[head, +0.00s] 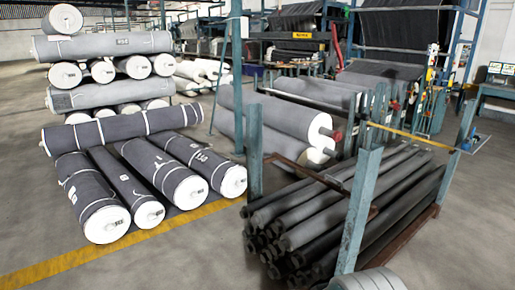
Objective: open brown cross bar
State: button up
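A brown cross bar (310,173) runs low across the front of a rack, slanting down to the right. It spans between a blue-green post (254,150) on the left and a wider blue-green post (358,208) on the right. Dark grey rolls (340,205) lie stacked in the rack, close around and below the bar. The bar's right end is partly hidden near the wider post. My gripper's fingers do not show. A pale grey rounded shape (367,281) at the bottom edge is cut off, and I cannot tell what it is.
Large wrapped rolls (150,190) lie on the floor at left, with more stacked behind. A yellow bar (412,136) crosses behind the rack. Machines stand at the back. Grey floor with a yellow line (100,248) is clear at front left.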

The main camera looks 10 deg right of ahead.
aim_at(340, 190)
jog(key=i+l, duration=0.15)
jog(key=l, duration=0.25)
jog(key=i+l, duration=0.1)
jog(key=l, duration=0.25)
jog(key=i+l, duration=0.15)
jog(key=l, duration=0.25)
jog(key=i+l, duration=0.15)
jog(key=l, duration=0.25)
jog(key=i+l+u, duration=0.1)
jog(key=l, duration=0.3)
jog(key=i+l, duration=0.45)
jog(key=l, duration=0.15)
jog(key=i+l, duration=0.4)
jog(key=l, duration=0.15)
jog(key=i+j, duration=0.25)
jog(key=j, duration=0.1)
